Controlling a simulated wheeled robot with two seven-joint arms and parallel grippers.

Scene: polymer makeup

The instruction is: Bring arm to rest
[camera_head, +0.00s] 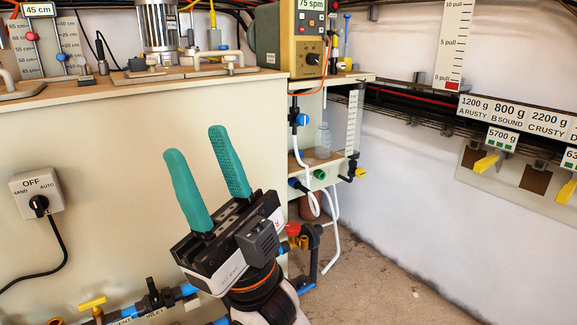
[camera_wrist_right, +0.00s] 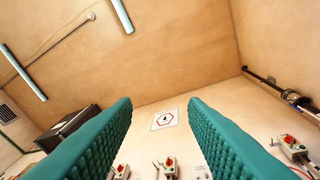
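My right gripper (camera_head: 208,178) stands in the lower middle of the head view, its two teal fingers pointing up and apart. It is open, with nothing between the fingers, in front of the cream cabinet panel. The right wrist view shows the same open fingers (camera_wrist_right: 160,125) at left and right, with the wall, ceiling and a small white sign (camera_wrist_right: 164,119) beyond. The sign carries a red diamond. My left gripper is in neither view.
An OFF/HAND/AUTO switch box (camera_head: 37,192) is on the panel at left. A yellow-handled valve (camera_head: 93,304) and blue pipes run along the bottom. A pump box (camera_head: 292,39) stands on the bench. Weight labels (camera_head: 503,108) and yellow levers hang at right. The floor (camera_head: 385,275) at lower right is clear.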

